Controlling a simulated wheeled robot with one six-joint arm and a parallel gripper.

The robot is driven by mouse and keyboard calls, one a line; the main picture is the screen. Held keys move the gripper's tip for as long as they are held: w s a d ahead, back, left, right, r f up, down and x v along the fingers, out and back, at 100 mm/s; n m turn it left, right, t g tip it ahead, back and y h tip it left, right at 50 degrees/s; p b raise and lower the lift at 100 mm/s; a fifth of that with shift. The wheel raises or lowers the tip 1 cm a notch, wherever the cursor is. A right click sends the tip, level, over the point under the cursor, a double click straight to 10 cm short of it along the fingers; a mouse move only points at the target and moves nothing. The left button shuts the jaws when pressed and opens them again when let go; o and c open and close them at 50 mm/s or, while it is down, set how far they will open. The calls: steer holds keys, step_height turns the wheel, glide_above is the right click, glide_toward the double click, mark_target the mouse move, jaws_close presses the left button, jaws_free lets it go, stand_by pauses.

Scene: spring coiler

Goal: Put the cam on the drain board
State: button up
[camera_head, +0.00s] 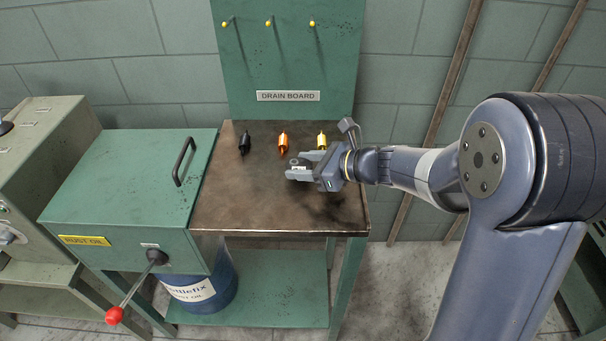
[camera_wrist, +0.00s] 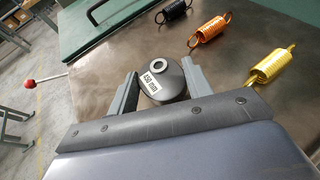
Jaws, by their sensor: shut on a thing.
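The cam (camera_wrist: 165,72) is a grey rounded plate with a hole and a white "450 mm" label. My gripper (camera_wrist: 158,78) is shut on it, with one finger on each side. In the head view my gripper (camera_head: 300,172) is over the brown bench top, and the cam is small and partly hidden between the fingers. The drain board (camera_head: 290,62) is a green upright panel behind the bench, with a name label and three yellow-tipped pegs in a row near its top. The pegs look empty.
A black spring (camera_head: 244,143), an orange spring (camera_head: 283,143) and a yellow spring (camera_head: 322,141) lie along the bench's back. The bench's front (camera_head: 270,215) is clear.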

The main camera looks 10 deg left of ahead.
steer(key=shift+f, duration=1.2)
steer(key=shift+f, duration=0.15)
steer(key=o, duration=1.2)
steer(key=shift+r, duration=0.2)
steer(key=v, duration=1.2)
steer(key=shift+f+p, duration=0.1)
steer(key=shift+p, duration=0.2)
